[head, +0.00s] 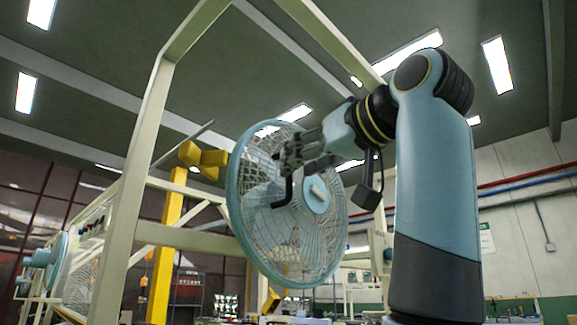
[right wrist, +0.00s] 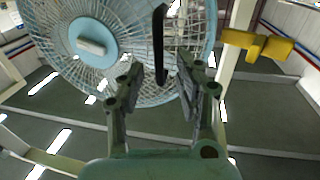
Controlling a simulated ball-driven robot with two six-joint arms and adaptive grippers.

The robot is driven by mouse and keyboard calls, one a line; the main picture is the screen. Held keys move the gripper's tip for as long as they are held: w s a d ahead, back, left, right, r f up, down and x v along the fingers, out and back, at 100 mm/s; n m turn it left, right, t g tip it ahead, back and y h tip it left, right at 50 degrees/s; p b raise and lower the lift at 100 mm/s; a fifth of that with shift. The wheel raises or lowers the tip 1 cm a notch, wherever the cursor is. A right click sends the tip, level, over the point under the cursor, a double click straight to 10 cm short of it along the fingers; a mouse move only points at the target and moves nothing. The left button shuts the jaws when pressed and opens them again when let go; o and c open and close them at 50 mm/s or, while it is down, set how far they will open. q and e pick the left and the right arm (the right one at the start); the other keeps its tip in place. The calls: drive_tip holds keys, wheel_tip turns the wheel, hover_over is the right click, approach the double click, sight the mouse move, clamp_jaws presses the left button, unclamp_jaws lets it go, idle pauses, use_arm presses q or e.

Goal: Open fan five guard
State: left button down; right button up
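The fan guard (head: 238,212) is a round wire cage with a light blue rim, upright in a pale frame. A pale bar crosses its blue hub (head: 316,194). My right gripper (head: 290,155) is in front of the guard's upper part. In the right wrist view, its two fingers (right wrist: 160,78) stand apart on either side of a dark bent bar (right wrist: 160,45), with gaps showing. The bar also shows below the fingers in the head view (head: 288,190). I cannot tell where it is fixed. The guard (right wrist: 212,30) fills the upper left there. My left gripper is not in view.
A pale frame post (head: 135,190) and a yellow post (head: 166,250) with a yellow block (head: 202,157) stand left of the fan. The block also shows in the right wrist view (right wrist: 258,45). Another fan (head: 60,262) is at far left.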

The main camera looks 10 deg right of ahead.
sight(289, 192)
drive_tip(key=shift+p+x, duration=0.4)
drive_tip(key=shift+x, duration=1.75)
clamp_jaws()
